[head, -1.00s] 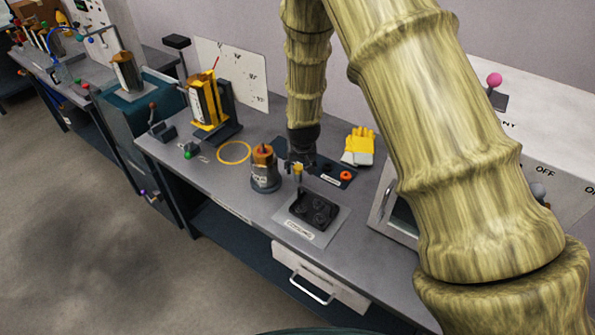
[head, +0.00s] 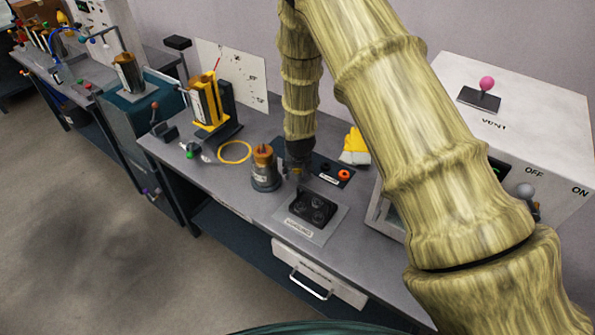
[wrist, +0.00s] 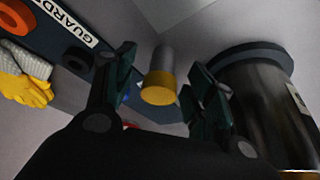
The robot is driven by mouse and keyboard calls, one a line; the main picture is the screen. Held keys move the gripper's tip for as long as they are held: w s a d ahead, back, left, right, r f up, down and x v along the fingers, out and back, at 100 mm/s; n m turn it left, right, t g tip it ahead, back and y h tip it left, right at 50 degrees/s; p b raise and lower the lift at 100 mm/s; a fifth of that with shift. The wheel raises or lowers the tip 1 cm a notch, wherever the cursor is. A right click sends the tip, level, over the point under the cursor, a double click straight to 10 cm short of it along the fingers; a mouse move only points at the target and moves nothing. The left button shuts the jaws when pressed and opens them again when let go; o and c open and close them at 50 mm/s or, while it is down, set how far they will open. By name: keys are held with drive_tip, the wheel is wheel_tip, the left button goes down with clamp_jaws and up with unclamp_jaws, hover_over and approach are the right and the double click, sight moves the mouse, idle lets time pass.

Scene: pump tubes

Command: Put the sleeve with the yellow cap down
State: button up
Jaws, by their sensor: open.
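The sleeve with the yellow cap shows in the wrist view as a short grey cylinder (wrist: 160,61) with a yellow cap (wrist: 158,90) nearest the camera. It lies between the fingers of my gripper (wrist: 163,92), which are open, with a narrow gap on each side. In the head view, my gripper (head: 298,168) is low over the bench, behind the black holder and right of the dark pot. A yellow speck of the cap shows there. The sleeve's far end and what it rests on cannot be made out.
The black holder with round wells (head: 313,207) sits on a grey plate in front. The dark pot (head: 265,177) stands close left. A yellow hoop (head: 235,152) lies left.

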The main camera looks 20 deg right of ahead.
drive_tip(key=c, duration=1.2)
clamp_jaws()
drive_tip(key=shift+r, duration=0.15)
